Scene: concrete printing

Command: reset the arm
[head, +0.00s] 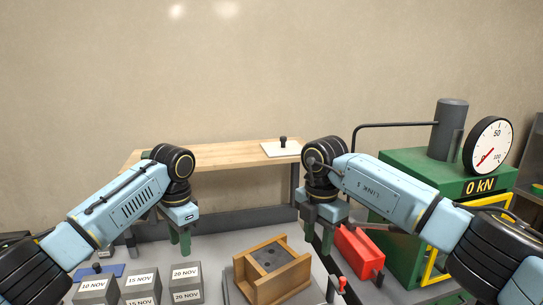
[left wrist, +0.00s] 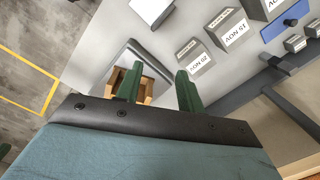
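My left arm comes in from the left, and its left gripper (head: 180,243) hangs fingers down above the bench, left of the wooden mould. In the left wrist view its two green fingers (left wrist: 158,88) stand apart with nothing between them. My right arm comes in from the right. Its right gripper (head: 318,238) points down near the bench, between the wooden mould and the red object. Its green fingers look apart and hold nothing visible. Both arms are bent, with the grippers at about the same height.
A wooden mould (head: 272,271) stands front centre. Dated concrete cubes (head: 140,282) and a blue item (head: 107,272) are front left. A red object (head: 357,250) lies beside the green press (head: 402,180) and its 0 kN gauge (head: 488,146). A wooden table (head: 225,157) holds a white plate (head: 279,149).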

